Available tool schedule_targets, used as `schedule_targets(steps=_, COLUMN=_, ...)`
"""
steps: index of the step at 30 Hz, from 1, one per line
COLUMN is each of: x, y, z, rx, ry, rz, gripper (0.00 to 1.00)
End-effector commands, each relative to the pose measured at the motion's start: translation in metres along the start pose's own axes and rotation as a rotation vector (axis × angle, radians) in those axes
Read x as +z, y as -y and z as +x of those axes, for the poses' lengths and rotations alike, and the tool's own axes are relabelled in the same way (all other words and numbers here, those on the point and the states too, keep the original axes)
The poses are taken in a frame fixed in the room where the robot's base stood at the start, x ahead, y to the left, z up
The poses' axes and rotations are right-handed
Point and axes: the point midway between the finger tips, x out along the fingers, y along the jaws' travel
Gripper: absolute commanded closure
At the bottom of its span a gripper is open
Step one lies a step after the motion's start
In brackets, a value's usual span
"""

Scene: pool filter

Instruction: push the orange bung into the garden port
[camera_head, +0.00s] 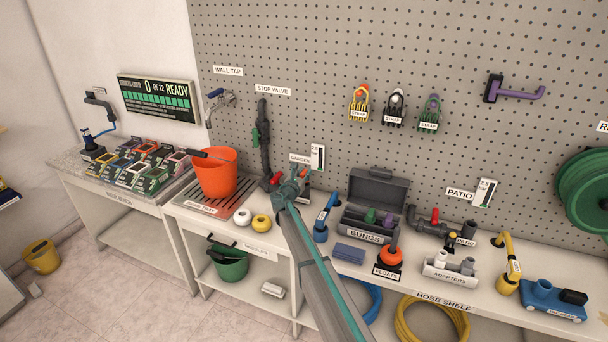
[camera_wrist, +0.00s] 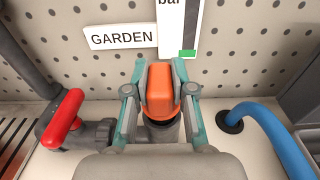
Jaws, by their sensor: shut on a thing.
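The orange bung (camera_wrist: 160,92) is between the two teal-tipped fingers of my gripper (camera_wrist: 161,85) in the wrist view, and the gripper is shut on it. The bung is upright, right over the dark mouth of the garden port (camera_wrist: 160,132). Its lower end meets or enters the port; how deep it sits I cannot tell. The port's grey pipe runs left to a valve with a red handle (camera_wrist: 70,112). The GARDEN sign (camera_wrist: 122,37) is on the wall behind. In the head view my gripper (camera_head: 291,183) hides the bung and most of the port.
A blue hose (camera_wrist: 268,130) rises from the bench just right of the port. An orange bucket (camera_head: 215,175) stands to the left. The open bungs box (camera_head: 375,187) is to the right, and the floats (camera_head: 389,257) stand in front of it. A pegboard wall closes the back.

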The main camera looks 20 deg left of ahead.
Motion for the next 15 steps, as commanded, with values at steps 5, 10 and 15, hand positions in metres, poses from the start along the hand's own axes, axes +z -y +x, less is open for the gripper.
schedule_targets(steps=5, x=-0.0044, y=0.0, z=0.0003, rx=0.0, ry=0.0, rz=0.0, gripper=1.0)
schedule_targets(steps=10, x=-0.0078, y=0.0, z=0.0005, rx=0.0, ry=0.0, rz=0.0, gripper=1.0)
schedule_targets(steps=15, x=-0.0111, y=0.0, z=0.0006, rx=0.0, ry=0.0, rz=0.0, gripper=1.0)
